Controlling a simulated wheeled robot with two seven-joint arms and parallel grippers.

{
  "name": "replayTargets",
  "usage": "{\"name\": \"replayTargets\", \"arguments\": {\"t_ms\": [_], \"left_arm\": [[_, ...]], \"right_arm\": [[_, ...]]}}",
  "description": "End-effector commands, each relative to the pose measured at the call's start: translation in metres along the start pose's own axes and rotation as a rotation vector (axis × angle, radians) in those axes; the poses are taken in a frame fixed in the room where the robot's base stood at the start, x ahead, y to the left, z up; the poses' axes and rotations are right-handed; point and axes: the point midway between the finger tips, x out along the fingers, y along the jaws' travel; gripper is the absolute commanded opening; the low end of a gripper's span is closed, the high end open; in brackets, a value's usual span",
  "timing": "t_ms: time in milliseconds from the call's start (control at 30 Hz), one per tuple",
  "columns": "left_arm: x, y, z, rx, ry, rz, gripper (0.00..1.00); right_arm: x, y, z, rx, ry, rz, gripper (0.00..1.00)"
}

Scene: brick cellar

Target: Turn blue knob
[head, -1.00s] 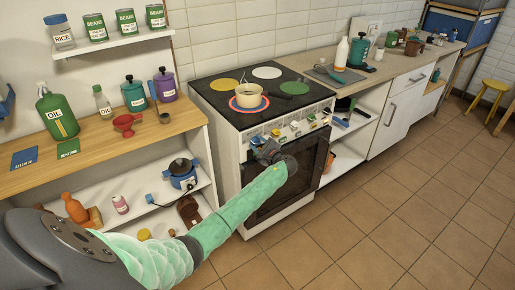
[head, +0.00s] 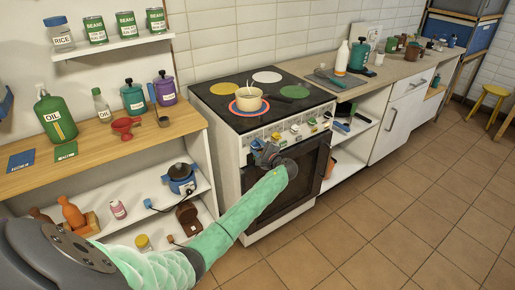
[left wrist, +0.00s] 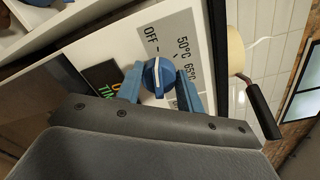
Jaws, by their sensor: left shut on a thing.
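The blue knob (left wrist: 158,77) sits on a pale control panel in the left wrist view, with a white pointer line across it. Printed marks (left wrist: 183,50) reading OFF, 50°C and 65°C lie beyond it. The two blue fingers of my left gripper (left wrist: 160,82) stand on either side of the knob and are shut on it. In the head view my left gripper (head: 264,152) is at the left part of the stove's front panel (head: 290,130), and the knob is hidden there. My right gripper is not in view.
The stove top (head: 225,97) carries a cream pot (head: 249,104) on a ringed burner, its dark handle pointing right. Other knobs (head: 312,121) line the panel to the right. A wooden shelf (head: 85,158) is at left.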

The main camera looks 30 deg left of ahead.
Motion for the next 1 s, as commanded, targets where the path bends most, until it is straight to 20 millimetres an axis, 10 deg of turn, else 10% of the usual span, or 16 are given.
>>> {"name": "replayTargets", "arguments": {"t_ms": [167,567,1000], "left_arm": [[0.000,0.001,0.000,0.001,0.000,0.001,0.59],[-0.007,0.002,-0.001,0.001,0.002,0.000,0.59],[-0.068,0.003,-0.002,0.000,0.002,0.002,0.59]], "right_arm": [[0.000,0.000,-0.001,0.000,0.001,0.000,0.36],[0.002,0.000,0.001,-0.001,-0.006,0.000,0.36],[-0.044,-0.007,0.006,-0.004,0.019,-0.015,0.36]]}}
